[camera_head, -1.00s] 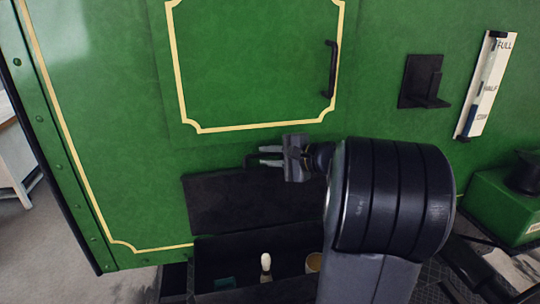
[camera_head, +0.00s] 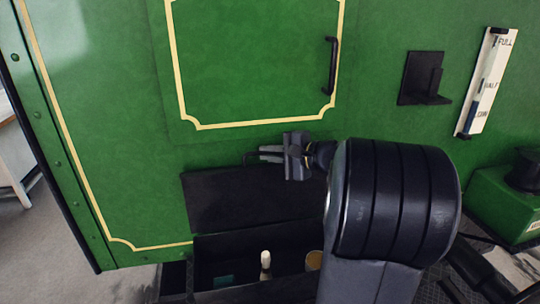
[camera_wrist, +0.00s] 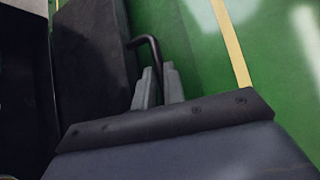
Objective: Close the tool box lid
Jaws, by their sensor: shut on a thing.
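The tool box (camera_head: 262,245) is a dark open box at the bottom of the head view, against the green panel. Its black lid (camera_head: 230,200) stands up at the back, leaning near the panel. A thin black handle (camera_head: 250,155) sticks out at the lid's top edge. My gripper (camera_head: 265,154) is at this edge, with its fingers shut on the handle. In the wrist view the grey fingers (camera_wrist: 158,88) close around the bent black handle (camera_wrist: 147,42) beside the dark lid (camera_wrist: 95,55). My arm hides the right part of the lid and box.
Inside the box are a pale-topped item (camera_head: 265,260), a teal item (camera_head: 223,281) and a tan round item (camera_head: 314,261). Above is a green door (camera_head: 250,60) with a black handle (camera_head: 331,66). A black bracket (camera_head: 423,80) and a level gauge (camera_head: 484,85) are at right.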

